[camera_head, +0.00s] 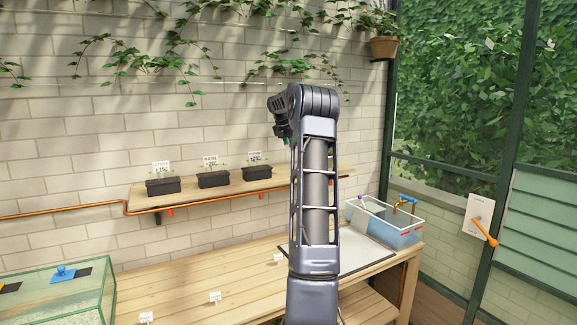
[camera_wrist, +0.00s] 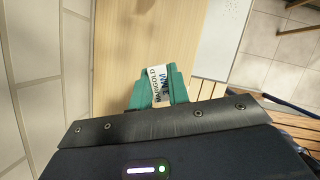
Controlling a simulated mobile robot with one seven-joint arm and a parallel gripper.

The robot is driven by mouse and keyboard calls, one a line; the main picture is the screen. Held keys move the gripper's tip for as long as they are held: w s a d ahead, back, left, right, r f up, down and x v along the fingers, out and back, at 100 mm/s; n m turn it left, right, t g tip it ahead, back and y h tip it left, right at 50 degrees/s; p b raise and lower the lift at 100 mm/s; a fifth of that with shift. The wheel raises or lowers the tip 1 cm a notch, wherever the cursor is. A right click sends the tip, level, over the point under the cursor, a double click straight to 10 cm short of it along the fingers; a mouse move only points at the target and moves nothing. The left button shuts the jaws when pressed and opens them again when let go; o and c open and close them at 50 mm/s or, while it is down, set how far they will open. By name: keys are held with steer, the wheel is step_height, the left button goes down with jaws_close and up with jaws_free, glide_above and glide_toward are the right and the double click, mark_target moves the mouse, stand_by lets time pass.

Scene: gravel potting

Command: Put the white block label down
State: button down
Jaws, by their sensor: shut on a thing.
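A white block label (camera_wrist: 161,84) with dark printed lettering is between the teal fingers of my gripper (camera_wrist: 159,94) in the wrist view. The gripper is shut on it. The label is seen over the wooden bench, and its height above the wood cannot be told. The lower part of the label is hidden between the fingers. In the head view my arm rises in front of the bench, and the held label cannot be made out there.
Three dark planters with labels sit on the wall shelf (camera_head: 137,199). A water basin (camera_head: 400,238) is right; a glass tank (camera_head: 70,300) is left.

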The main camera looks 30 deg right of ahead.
steer(key=shift+f, duration=4.4)
steer(key=shift+f, duration=0.2)
steer(key=c, duration=1.3)
jaws_free()
steer(key=shift+c, duration=0.2)
steer(key=shift+r, duration=0.1)
steer(key=v, duration=1.2)
steer(key=s+a+r+m, duration=0.2)
steer(key=s+a+m, duration=0.2)
steer(key=s+a, duration=0.55)
steer(key=s+a+m+t, duration=0.2)
steer(key=s+a+m, duration=0.4)
steer(key=s+a, duration=0.6)
steer(key=s+a+f+m+y, duration=0.1)
steer(key=s+a+f+m, duration=0.2)
steer(key=s, duration=0.5)
steer(key=s+a+f+m+y, duration=0.1)
steer(key=s+a+f+m, duration=0.2)
steer(key=s+f+m, duration=0.2)
steer(key=s+a+f+m+t+y, duration=0.1)
steer(key=s+a+f+m+y, duration=0.1)
steer(key=s+f, duration=0.5)
steer(key=s+a+m, duration=0.1)
steer(key=s+m, duration=0.1)
steer(key=s, duration=0.4)
steer(key=shift+a, duration=0.25)
